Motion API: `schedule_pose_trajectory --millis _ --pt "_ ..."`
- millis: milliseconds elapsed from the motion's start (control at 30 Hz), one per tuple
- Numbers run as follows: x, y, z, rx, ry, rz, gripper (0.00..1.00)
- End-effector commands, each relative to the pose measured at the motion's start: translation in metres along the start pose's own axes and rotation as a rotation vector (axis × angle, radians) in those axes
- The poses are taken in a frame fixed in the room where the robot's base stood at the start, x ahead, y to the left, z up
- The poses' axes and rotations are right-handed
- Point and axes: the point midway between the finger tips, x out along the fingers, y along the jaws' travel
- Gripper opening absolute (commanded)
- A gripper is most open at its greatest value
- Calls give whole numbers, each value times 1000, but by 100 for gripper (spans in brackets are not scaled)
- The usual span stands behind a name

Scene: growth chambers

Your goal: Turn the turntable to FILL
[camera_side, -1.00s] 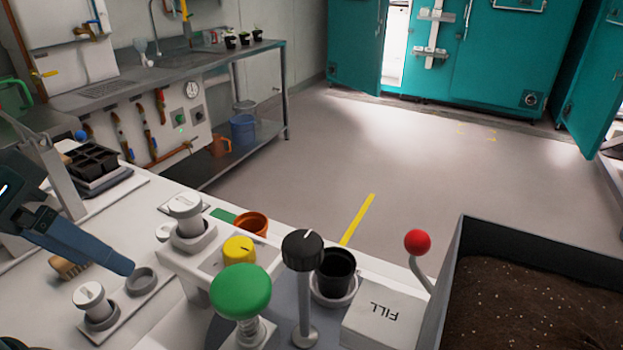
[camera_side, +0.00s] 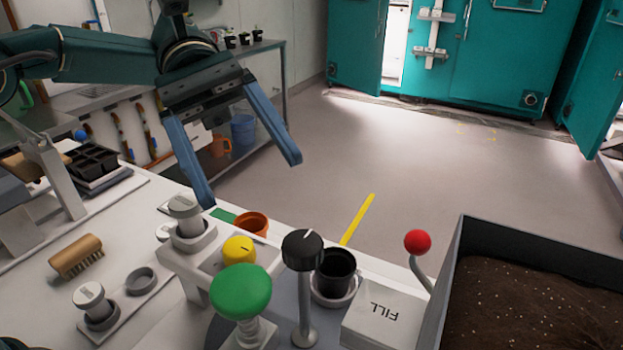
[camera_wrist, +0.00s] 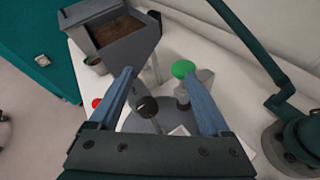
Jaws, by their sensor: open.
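The turntable (camera_side: 281,312) is a grey-blue disc on the white bench, partly hidden behind the green knob. A post with a black knob (camera_side: 302,247) stands upright at it. A black pot (camera_side: 336,274) sits in a pale ring beside the post. A white block marked FILL (camera_side: 385,318) is to the right. My gripper (camera_side: 252,183) is open and empty, raised above the bench with its fingers pointing down. In the wrist view my gripper (camera_wrist: 156,70) has the black knob (camera_wrist: 147,105) between its fingers in the picture, apart from them.
A big green knob (camera_side: 240,290), a yellow knob (camera_side: 239,249) and an orange pot (camera_side: 251,224) are nearby. A red-ball lever (camera_side: 418,242) and a soil bin (camera_side: 540,250) stand at the right. A wooden brush (camera_side: 76,255) lies at the left.

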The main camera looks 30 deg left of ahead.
Motion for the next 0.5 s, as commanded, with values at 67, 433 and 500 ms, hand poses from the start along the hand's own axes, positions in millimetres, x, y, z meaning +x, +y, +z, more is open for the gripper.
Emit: schedule_pose_trajectory --millis 67,433,500 --pt "-1 9 -14 -46 -93 -7 82" --pt "11 20 -88 -198 -346 -8 82" --pt "14 18 -98 -225 -362 -12 82"
